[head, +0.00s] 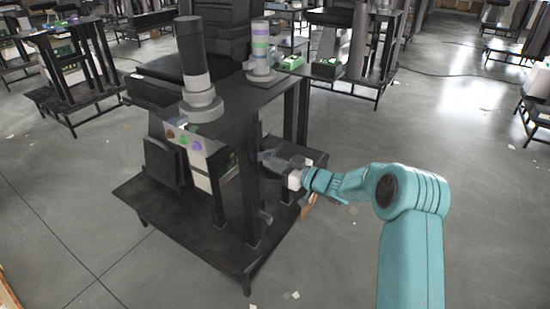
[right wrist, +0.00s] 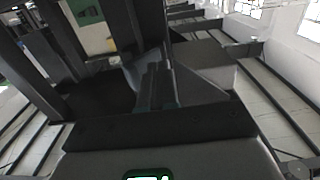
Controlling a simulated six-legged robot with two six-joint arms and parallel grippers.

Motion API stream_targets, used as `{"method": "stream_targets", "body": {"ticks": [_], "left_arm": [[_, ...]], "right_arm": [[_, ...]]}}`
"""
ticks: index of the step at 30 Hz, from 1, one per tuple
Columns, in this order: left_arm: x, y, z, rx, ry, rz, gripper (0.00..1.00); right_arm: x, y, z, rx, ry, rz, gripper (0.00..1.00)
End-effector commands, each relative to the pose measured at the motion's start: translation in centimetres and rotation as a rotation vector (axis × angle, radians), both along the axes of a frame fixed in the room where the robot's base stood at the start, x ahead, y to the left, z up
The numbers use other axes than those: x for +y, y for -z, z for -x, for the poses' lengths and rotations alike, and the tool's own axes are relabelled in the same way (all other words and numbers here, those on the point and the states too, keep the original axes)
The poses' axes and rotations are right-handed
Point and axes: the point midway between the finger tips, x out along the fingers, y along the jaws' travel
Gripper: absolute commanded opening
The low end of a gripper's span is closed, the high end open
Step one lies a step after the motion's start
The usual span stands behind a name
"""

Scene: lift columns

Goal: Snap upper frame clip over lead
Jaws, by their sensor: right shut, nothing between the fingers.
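My right gripper (head: 277,160) reaches in from the right to the dark upright post (head: 249,190) of the near frame. Its fingers are shut with nothing between them. In the right wrist view the closed fingers (right wrist: 156,84) point at the frame, and a small blue-grey piece (right wrist: 133,72), probably the upper clip, lies just left of them. I cannot tell whether they touch. A similar grey lower clip (head: 264,216) sticks out from the post further down. I cannot make out the lead; it may be hidden by the post or gripper. My left gripper is not in view.
The frame stands on a low black table (head: 180,232). On its top plate are a dark cylinder (head: 193,60) and a banded column (head: 260,45). A panel with coloured buttons (head: 183,140) is at its left. Open floor (head: 440,120) lies to the right.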

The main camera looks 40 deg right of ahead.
Motion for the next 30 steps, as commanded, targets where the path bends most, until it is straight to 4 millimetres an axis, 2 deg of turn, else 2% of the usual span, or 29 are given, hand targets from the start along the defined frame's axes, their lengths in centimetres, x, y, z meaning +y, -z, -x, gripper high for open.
{"method": "stream_targets", "body": {"ticks": [15, 30], "left_arm": [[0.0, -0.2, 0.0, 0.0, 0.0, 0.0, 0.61], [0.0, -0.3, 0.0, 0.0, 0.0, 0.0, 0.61]], "right_arm": [[-1.3, 0.0, 3.1, 0.001, 0.001, 0.001, 0.0], [-1.8, 0.0, 3.1, 0.0, 0.001, 0.001, 0.0]]}}
